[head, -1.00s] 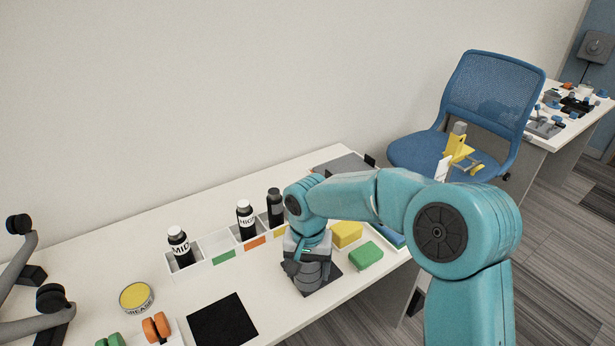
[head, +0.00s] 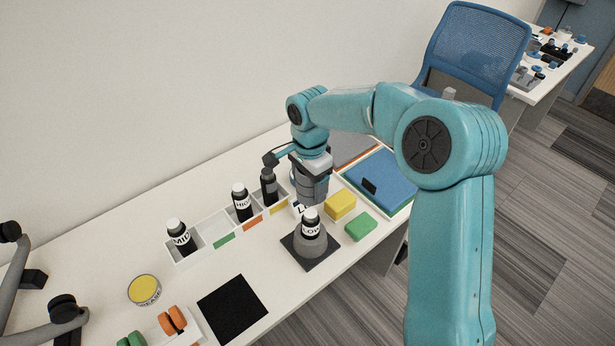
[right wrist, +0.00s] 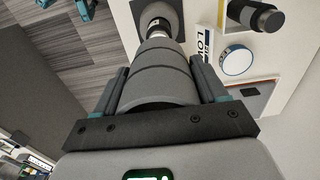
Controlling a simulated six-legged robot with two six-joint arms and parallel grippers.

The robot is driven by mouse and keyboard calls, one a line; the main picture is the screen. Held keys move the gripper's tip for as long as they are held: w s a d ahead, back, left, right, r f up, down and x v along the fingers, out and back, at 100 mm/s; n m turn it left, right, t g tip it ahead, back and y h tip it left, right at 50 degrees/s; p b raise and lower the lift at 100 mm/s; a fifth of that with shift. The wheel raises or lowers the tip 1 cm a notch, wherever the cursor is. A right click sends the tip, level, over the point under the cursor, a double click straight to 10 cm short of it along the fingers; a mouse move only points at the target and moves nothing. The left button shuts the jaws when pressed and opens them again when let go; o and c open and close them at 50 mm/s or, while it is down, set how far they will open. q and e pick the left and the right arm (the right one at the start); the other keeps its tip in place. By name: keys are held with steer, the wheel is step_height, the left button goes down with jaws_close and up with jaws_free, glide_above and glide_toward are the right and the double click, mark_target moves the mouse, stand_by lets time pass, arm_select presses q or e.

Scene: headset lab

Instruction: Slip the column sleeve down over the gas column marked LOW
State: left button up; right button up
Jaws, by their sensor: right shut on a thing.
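The gas column marked LOW (head: 310,222) stands upright in a grey conical base on a dark square mat (head: 293,245). Its black top and white label show. My right gripper (head: 314,182) is shut on the grey ribbed column sleeve (head: 314,189) and holds it above the column. In the right wrist view the sleeve (right wrist: 160,75) sits between the fingers, with the column (right wrist: 155,27) beyond its far end, roughly in line. The sleeve's lower edge is close to the column's top; I cannot tell the exact gap.
A white rack holds the MID bottle (head: 179,237), the HIGH bottle (head: 241,203) and another dark bottle (head: 269,187) behind the mat. Yellow (head: 340,205) and green (head: 361,227) blocks lie to the right. A black pad (head: 232,308) lies at front left.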

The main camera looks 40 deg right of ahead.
steer(key=f+b, duration=0.4)
steer(key=shift+s+d+f, duration=0.2)
steer(key=shift+f, duration=0.05)
steer(key=shift+a+f+b, duration=0.1)
steer(key=shift+f+b, duration=0.35)
steer(key=shift+f, duration=0.3)
steer(key=shift+w, duration=0.1)
steer(key=shift+b, duration=0.35)
stand_by(0.9)
steer(key=shift+f, duration=0.1)
stand_by(0.3)
